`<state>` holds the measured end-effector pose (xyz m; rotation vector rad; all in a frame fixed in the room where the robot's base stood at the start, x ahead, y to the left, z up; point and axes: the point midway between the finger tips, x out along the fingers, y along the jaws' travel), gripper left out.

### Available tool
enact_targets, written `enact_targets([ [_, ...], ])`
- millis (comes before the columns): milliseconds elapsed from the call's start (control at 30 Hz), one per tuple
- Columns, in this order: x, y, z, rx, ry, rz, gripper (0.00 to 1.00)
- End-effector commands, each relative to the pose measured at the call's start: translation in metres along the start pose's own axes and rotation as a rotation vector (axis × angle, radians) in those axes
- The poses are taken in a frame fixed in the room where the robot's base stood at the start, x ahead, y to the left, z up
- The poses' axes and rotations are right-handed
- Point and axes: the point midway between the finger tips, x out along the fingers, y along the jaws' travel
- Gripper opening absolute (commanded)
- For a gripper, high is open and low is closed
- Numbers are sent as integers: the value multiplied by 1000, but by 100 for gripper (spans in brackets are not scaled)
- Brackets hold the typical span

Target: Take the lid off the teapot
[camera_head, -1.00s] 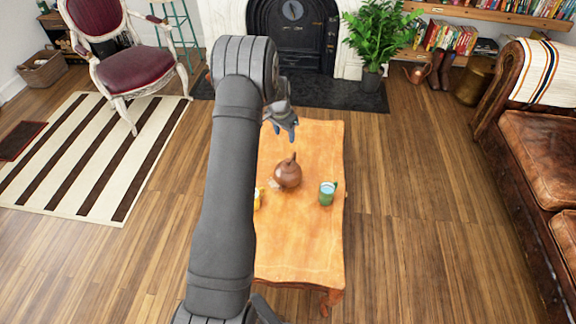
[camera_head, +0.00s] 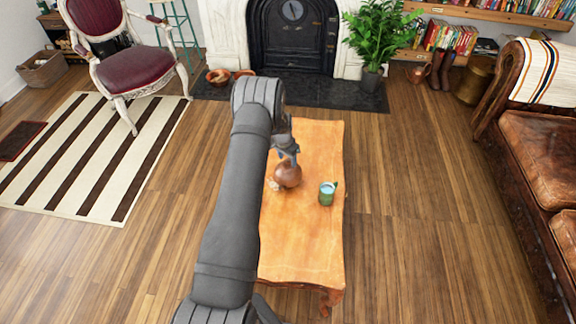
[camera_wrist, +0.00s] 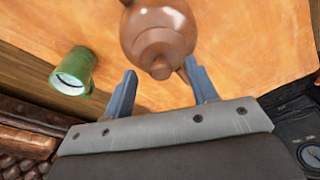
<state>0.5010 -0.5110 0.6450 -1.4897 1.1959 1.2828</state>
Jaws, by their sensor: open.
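A brown teapot (camera_head: 288,176) stands on the wooden table (camera_head: 310,245); it also shows at the top of the wrist view (camera_wrist: 152,25). Its lid (camera_wrist: 157,46), with a round knob (camera_wrist: 159,68), faces the wrist camera. My gripper (camera_head: 289,155) is just above the teapot in the head view and partly covers its top. In the wrist view my gripper (camera_wrist: 160,82) is open, with one finger on each side of the knob's line. The right finger appears close to the teapot; I cannot tell whether it touches. The lid looks seated on the teapot.
A green mug (camera_head: 327,193) stands on the table to the right of the teapot, and it shows at the left of the wrist view (camera_wrist: 74,72). The table's front part is clear.

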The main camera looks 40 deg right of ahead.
Motion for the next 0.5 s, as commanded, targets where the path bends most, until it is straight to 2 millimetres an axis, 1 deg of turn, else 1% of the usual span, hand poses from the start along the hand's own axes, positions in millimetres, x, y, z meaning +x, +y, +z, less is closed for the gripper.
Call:
enact_targets([
  [33, 8, 0, 0, 0, -1, 0, 53],
  [167, 18, 0, 0, 0, 1, -1, 53],
  [433, 20, 0, 0, 0, 2, -2, 53],
  [467, 20, 0, 0, 0, 2, -2, 49],
  [500, 20, 0, 0, 0, 1, -2, 41],
])
